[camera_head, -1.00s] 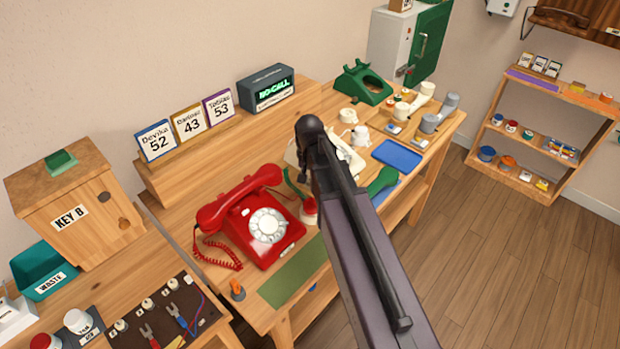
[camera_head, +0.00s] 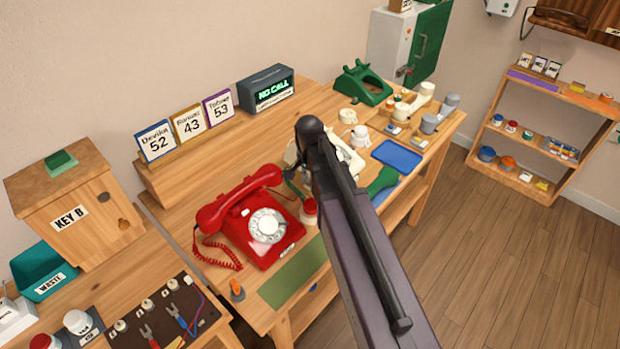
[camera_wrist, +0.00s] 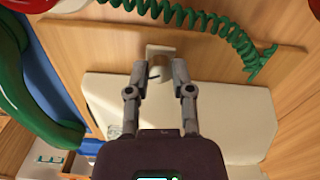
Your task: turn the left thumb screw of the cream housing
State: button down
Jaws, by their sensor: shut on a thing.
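The cream housing (camera_wrist: 218,112) lies flat below my gripper in the wrist view. In the head view part of the cream housing (camera_head: 346,158) shows behind my arm. My gripper (camera_wrist: 159,68) is at the housing's edge, its two fingers on either side of a small pale thumb screw (camera_wrist: 160,52) and shut on it. The fingertips hide part of the screw, so its turn angle cannot be told. In the head view my arm hides the fingers. I cannot make out the other thumb screw.
A green coiled cord (camera_wrist: 205,20) runs close past the fingertips. A green handset (camera_wrist: 30,95) lies to the left in the wrist view. The red telephone (camera_head: 248,220) stands left of my arm, and a blue tray (camera_head: 398,156) lies to the right.

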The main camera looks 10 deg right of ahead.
jog(key=shift+a+m, duration=0.1)
jog(key=shift+m, duration=1.1)
jog(key=c, duration=0.8)
grip_release()
jog(key=shift+o, duration=0.2)
